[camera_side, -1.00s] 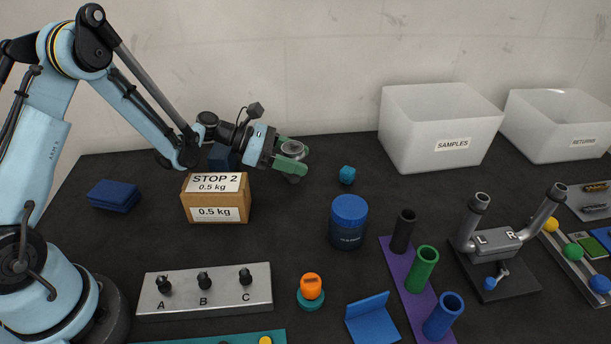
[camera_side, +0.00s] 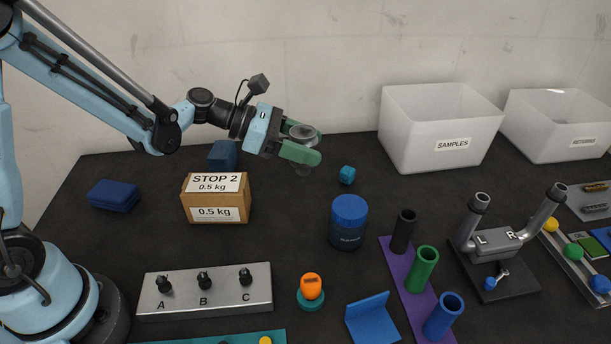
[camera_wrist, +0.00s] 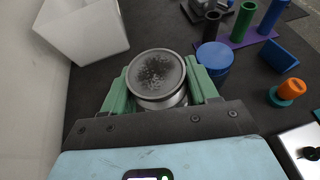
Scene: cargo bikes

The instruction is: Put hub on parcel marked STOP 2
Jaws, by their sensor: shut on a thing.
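The hub is a grey metal round piece with a flat disc top (camera_wrist: 157,75), and it also shows in the side view (camera_side: 303,132). My gripper (camera_side: 301,146) is shut on it, with one green finger on each side in the wrist view (camera_wrist: 160,92). It holds the hub in the air, to the right of and above the parcel. The parcel marked STOP 2 (camera_side: 216,203) is a brown cardboard box with white labels reading 0.5 kg. It stands on the dark table, and its top looks clear. The parcel is not visible in the wrist view.
A dark blue block (camera_side: 223,155) stands behind the parcel, and folded blue cloth (camera_side: 114,196) lies left of it. A blue-lidded jar (camera_side: 348,222), a small blue cube (camera_side: 347,175) and the white SAMPLES bin (camera_side: 440,128) are to the right. A switch panel (camera_side: 204,298) lies in front.

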